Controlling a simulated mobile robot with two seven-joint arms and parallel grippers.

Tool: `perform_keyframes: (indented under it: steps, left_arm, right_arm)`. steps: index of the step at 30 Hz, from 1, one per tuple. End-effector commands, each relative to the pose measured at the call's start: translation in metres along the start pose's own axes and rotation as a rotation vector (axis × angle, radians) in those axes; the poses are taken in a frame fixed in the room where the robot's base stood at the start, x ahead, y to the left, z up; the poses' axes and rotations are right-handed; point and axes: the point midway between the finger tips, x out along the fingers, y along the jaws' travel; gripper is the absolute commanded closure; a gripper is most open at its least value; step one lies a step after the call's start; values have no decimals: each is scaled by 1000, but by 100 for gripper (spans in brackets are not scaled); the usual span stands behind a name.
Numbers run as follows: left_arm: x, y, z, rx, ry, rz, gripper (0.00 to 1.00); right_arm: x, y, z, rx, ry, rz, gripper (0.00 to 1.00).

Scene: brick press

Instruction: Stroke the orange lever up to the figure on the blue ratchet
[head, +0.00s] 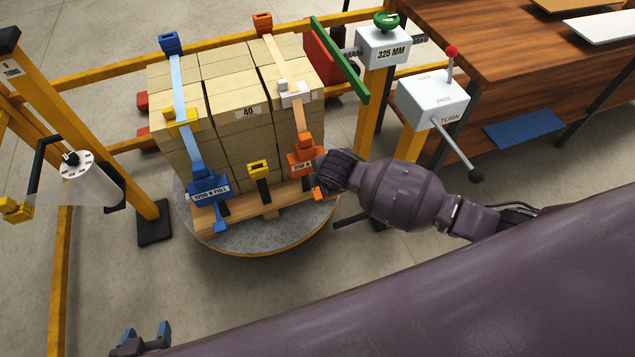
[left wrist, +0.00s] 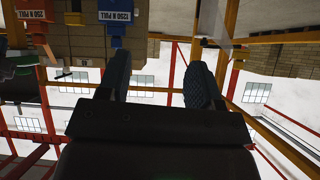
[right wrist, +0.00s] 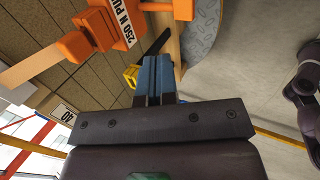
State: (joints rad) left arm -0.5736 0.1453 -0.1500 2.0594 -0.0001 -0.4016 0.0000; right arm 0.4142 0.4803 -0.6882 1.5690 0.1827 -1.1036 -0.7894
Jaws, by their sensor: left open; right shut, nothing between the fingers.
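The orange ratchet (head: 303,160) sits low on the front right strap of the brick stack, and its lever end (head: 318,192) shows beside my right gripper. The blue ratchet (head: 208,187) on the left strap reads 1250 N PULL. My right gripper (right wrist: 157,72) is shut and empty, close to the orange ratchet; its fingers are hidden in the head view. Contact cannot be told. My left gripper (head: 145,338) is open and empty, well below the stack.
The brick stack (head: 225,85) stands on a pallet over a round metal turntable (head: 265,238). A yellow clip (head: 259,170) sits between the ratchets. Yellow frame posts, a white box with a TURN handle (head: 432,98) and a wooden bench (head: 500,40) stand around. Floor at the front left is clear.

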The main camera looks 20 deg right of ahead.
Motion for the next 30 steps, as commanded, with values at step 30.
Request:
perform_keyframes:
  steps: [30]
  left_arm:
    - [35, 3, 47, 24, -63, 18, 41]
  right_arm:
    - [-4, 56, 48, 57, 237, -417, 100]
